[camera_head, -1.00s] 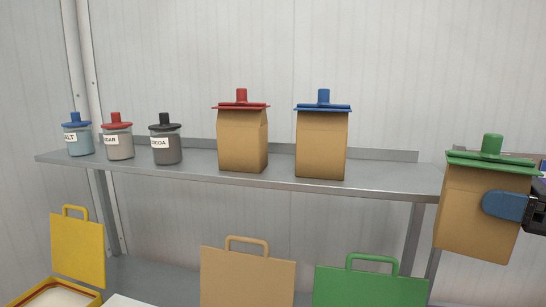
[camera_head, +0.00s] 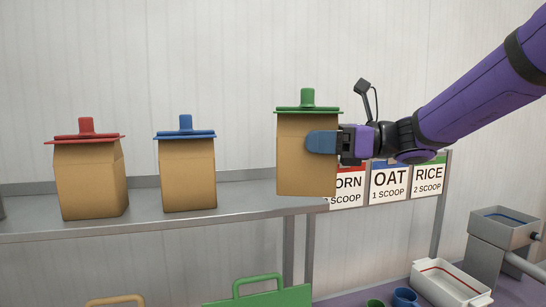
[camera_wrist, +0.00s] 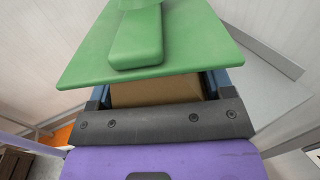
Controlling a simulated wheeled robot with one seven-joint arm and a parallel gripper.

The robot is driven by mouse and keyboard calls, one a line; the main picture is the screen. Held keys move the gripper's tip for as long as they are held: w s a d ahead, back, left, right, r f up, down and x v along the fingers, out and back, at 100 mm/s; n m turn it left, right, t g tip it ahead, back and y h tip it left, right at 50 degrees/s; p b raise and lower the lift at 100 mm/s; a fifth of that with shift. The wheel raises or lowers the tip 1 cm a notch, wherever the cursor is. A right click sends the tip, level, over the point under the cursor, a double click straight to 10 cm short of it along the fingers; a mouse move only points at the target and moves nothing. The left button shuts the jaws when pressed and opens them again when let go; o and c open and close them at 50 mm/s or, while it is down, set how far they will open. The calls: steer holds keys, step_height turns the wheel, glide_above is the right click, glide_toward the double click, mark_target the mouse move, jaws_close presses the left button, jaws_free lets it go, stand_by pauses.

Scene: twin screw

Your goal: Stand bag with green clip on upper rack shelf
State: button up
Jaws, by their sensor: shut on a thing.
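The brown paper bag with the green clip (camera_head: 297,165) is upright in my gripper (camera_head: 322,142), near the right end of the upper rack shelf (camera_head: 245,195). One blue fingertip shows on the bag's near face, and the gripper is shut on it. Its bottom is level with or just above the shelf's front edge; I cannot tell whether it touches. In the wrist view, the green clip (camera_wrist: 148,45) fills the top, and a strip of the brown bag shows between the fingers.
A bag with a red clip (camera_head: 90,180) and one with a blue clip (camera_head: 187,177) stand left on the shelf. The shelf between the blue-clip bag and the held bag is clear. Label cards (camera_head: 390,182) hang behind right. A green carrier bag (camera_head: 262,298) is below.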

steer(key=w+a+f, duration=0.4)
steer(key=w+a, duration=0.2)
steer(key=w, duration=0.3)
steer(key=shift+w+f, duration=0.3)
steer(key=shift+f, duration=0.1)
steer(key=o, duration=1)
steer(key=d, duration=0.4)
steer(key=s+d, duration=0.1)
steer(key=d, duration=0.7)
steer(key=shift+s, duration=0.2)
